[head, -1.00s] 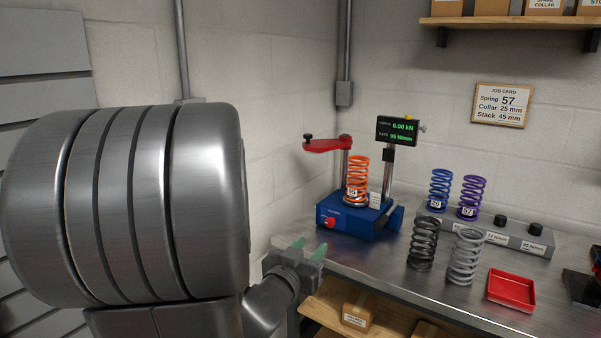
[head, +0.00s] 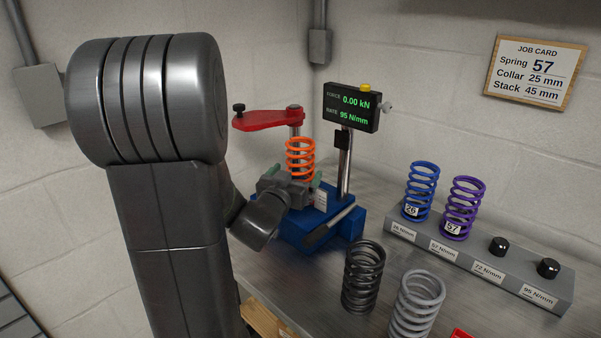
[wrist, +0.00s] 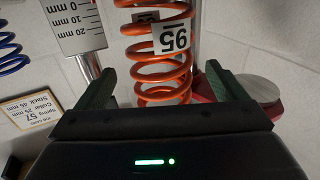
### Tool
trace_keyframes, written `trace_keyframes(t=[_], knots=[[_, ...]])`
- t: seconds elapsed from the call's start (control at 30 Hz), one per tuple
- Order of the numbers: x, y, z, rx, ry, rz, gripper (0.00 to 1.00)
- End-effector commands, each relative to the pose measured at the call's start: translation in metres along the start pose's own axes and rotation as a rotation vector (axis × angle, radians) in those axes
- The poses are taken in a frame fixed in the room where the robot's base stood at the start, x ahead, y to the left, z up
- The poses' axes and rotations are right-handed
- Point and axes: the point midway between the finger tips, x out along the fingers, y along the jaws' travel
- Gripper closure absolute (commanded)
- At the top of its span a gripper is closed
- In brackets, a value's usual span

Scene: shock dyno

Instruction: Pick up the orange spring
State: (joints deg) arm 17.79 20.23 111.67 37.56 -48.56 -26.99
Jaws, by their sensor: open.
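The orange spring (head: 300,153) stands upright on the blue dyno base (head: 342,223), around its post. In the wrist view the spring (wrist: 157,74) carries a white tag reading 95. My gripper (head: 290,178) is at the spring's lower part in the head view and hides its bottom. In the wrist view my gripper (wrist: 156,88) is open, with one green-padded finger on each side of the spring. A gap shows between the spring and each finger.
A red swing arm (head: 268,119) extends left above the spring. The readout post (head: 346,165) stands close on its right. A dark spring (head: 362,275), a grey spring (head: 417,300) and a rack (head: 470,257) with blue and purple springs are to the right.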

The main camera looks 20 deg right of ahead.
Motion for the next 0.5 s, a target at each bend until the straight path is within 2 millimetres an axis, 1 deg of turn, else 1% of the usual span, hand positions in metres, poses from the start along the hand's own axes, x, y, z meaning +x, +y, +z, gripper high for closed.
trace_keyframes(t=[0.03, 0.23, 0.33, 0.5], knots=[[0.007, 0.000, 0.001, 0.000, -0.002, 0.003, 0.09], [0.032, 0.000, 0.003, 0.001, -0.001, 0.002, 0.09], [0.039, 0.000, 0.004, 0.000, -0.001, 0.001, 0.09], [0.040, -0.001, 0.004, 0.000, 0.000, 0.000, 0.09]])
